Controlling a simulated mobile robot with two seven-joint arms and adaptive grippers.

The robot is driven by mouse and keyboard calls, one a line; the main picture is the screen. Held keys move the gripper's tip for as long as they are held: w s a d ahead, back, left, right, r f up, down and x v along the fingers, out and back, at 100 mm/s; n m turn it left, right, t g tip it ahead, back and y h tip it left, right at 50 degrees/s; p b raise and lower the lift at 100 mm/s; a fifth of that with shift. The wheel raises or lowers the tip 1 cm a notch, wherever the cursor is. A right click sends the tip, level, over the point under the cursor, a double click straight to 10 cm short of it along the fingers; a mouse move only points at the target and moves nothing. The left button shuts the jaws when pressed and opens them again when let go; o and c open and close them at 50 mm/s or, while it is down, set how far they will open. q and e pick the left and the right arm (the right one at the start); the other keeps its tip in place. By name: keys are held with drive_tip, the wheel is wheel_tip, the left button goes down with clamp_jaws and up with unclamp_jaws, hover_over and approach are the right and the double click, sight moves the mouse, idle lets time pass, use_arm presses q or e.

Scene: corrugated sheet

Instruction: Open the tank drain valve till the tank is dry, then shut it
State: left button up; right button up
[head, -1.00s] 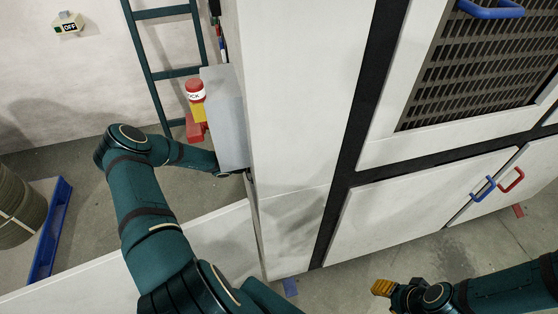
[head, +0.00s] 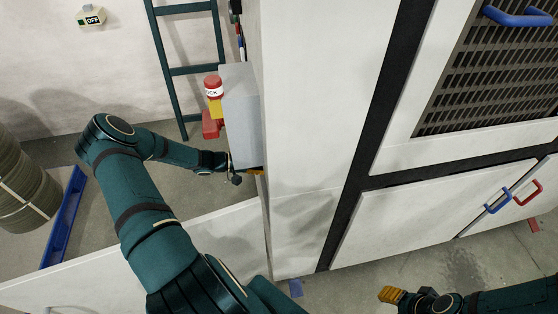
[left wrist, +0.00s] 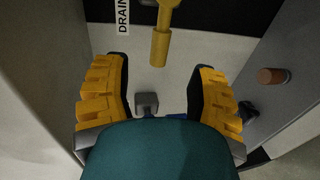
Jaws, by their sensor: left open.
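The yellow drain valve handle (left wrist: 160,45) hangs down in the left wrist view beside a white DRAIN label (left wrist: 123,16). My left gripper (left wrist: 161,67) is open, its yellow fingers on either side of the handle's lower end. No contact shows. In the head view my left gripper is mostly hidden beneath the grey box (head: 240,115), with only a bit of yellow (head: 257,172) showing. My right gripper (head: 391,295) is low at the right in the head view, away from the cabinet fronts; its finger gap cannot be made out. The tank's water level is not visible.
A white cabinet wall (head: 300,120) stands right of my left arm. A red-and-white button on yellow (head: 213,88) is beside the grey box. A ladder (head: 185,70), an OFF sign (head: 91,17) and a blue pallet (head: 64,220) are at left. A brown cylinder (left wrist: 272,76) sticks out at right.

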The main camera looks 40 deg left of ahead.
use_arm(q)
drive_tip(key=shift+v, duration=1.15)
